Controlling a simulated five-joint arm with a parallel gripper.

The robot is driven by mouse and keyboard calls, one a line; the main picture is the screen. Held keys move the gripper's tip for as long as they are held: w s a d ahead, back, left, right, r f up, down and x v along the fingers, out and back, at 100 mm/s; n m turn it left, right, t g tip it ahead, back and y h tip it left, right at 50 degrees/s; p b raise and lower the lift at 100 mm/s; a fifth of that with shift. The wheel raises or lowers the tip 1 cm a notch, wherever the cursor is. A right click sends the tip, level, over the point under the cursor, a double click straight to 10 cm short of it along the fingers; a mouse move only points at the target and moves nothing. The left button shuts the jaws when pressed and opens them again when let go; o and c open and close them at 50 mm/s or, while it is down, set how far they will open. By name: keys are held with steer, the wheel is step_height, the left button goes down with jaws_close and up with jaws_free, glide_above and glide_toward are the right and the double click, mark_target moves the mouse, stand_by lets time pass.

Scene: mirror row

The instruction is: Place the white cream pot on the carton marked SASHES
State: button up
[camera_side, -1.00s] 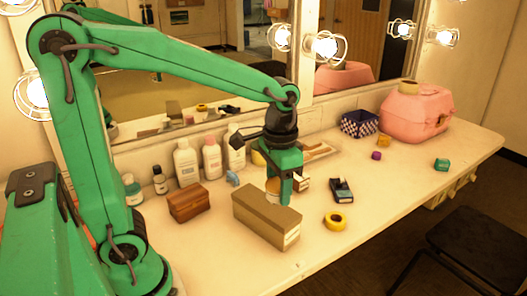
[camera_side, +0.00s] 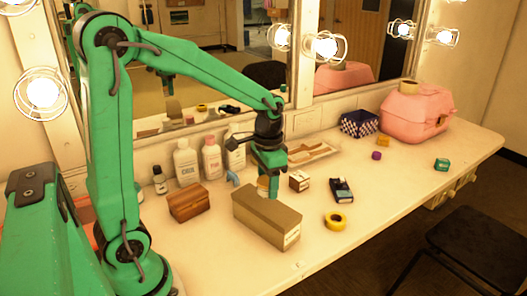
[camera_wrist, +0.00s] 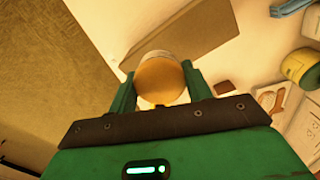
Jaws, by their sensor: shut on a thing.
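My gripper (camera_side: 268,188) is shut on a small round pot (camera_side: 262,186). In the wrist view the pot (camera_wrist: 160,80) sits between the fingers, with its rounded orange-tan top facing the camera and a pale side beyond. In the side view the pot and fingertips are just behind the long brown carton (camera_side: 262,208), whose near edge partly hides what is below them. I cannot tell if the pot touches anything beneath. The carton has a white label on its right end, too small to read. A smaller labelled box (camera_side: 299,181) stands right of the gripper.
A brown wooden box (camera_side: 189,203) stands left of the carton, with white bottles (camera_side: 186,163) behind. A yellow tape roll (camera_side: 335,221) and a dark tape dispenser (camera_side: 342,190) lie to the right. The pink case (camera_side: 415,112) is far right. The front right counter is clear.

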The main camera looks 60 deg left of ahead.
mark_target(265, 204)
steer(key=shift+w+a+f, duration=0.2)
steer(key=shift+a+f, duration=0.2)
steer(key=shift+a, duration=0.2)
steer(key=shift+w+a+f, duration=0.2)
steer(key=shift+a+f, duration=0.15)
steer(key=shift+a, duration=0.25)
steer(key=shift+f, duration=0.1)
steer(key=shift+f, duration=1.9)
steer(key=shift+f, duration=0.15)
steer(key=o, duration=1)
step_height(265, 204, up, 12)
steer(key=shift+r, duration=0.2)
